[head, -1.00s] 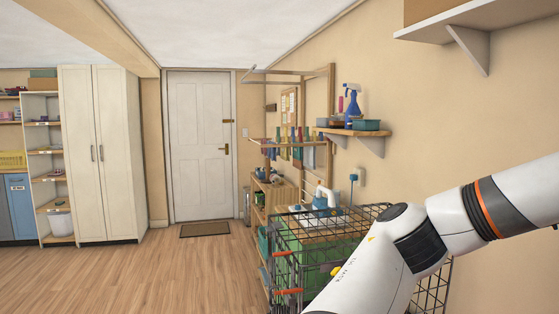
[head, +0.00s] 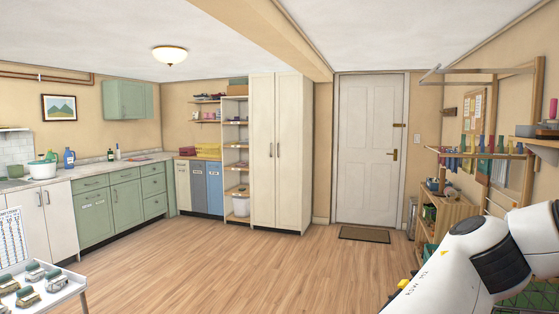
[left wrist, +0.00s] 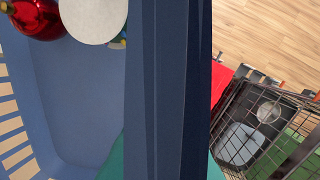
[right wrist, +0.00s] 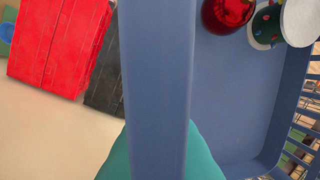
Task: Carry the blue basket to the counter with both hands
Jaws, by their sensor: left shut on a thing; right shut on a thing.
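The blue basket shows in the left wrist view (left wrist: 85,95) and the right wrist view (right wrist: 235,100); it is out of the head view. It holds a shiny red ball (right wrist: 227,12), a white round thing (right wrist: 300,20) and a dark green dotted thing (right wrist: 265,28). My left gripper (left wrist: 165,165) is shut on one rim of the basket, its teal fingers on both sides. My right gripper (right wrist: 160,160) is shut likewise on another rim. The counter (head: 110,166) runs along the far left wall above green cabinets.
A white table (head: 50,297) with several small things is at the lower left. A wire cart (left wrist: 265,125) stands near my left gripper. Red boxes (right wrist: 60,45) show beyond the basket in the right wrist view. The wood floor (head: 220,265) in the middle is clear.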

